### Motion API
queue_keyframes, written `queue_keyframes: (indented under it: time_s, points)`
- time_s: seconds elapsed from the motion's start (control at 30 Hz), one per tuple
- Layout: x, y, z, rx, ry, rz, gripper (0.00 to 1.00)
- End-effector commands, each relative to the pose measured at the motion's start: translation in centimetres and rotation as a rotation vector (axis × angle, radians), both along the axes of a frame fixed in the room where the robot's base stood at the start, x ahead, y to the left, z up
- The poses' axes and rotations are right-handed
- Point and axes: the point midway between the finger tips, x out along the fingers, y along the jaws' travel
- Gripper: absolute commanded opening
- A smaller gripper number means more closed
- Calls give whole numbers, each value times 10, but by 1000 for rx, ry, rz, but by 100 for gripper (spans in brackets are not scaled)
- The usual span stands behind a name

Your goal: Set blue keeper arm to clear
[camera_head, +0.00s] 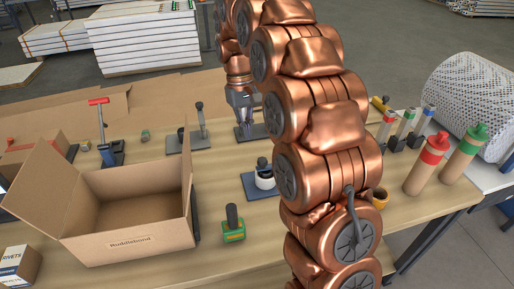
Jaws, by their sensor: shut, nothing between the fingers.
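No part that is plainly a blue keeper arm can be made out. A red T-handle (98,102) stands on a dark blue base (111,154) at the left. A grey lever (202,122) with a black knob rises from a dark plate at the back. My gripper (245,136) is shut and empty, pointing down over another dark plate to the right of that lever.
An open cardboard box (128,235) fills the front left. A white cylinder with a black knob (264,178) sits on a blue-grey plate, with a green block with a dark handle (233,225) in front. Red-capped (427,165) and green-capped (465,154) bottles stand at the right.

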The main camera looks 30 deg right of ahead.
Motion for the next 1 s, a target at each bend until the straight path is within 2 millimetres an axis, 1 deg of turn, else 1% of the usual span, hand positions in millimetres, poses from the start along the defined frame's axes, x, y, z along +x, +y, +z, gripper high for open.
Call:
queue_keyframes:
  time_s: [0.03,0.2,0.4,0.5,0.7,1.0]
  points:
    - [13,-5,-1,0,3,-3,0]
    - [49,-20,-8,-1,12,-12,0]
    - [85,-39,-20,-6,20,-22,0]
    - [97,-46,-27,-7,26,-26,0]
    - [110,-54,-34,-10,27,-32,0]
    - [111,-56,-36,-9,30,-33,0]
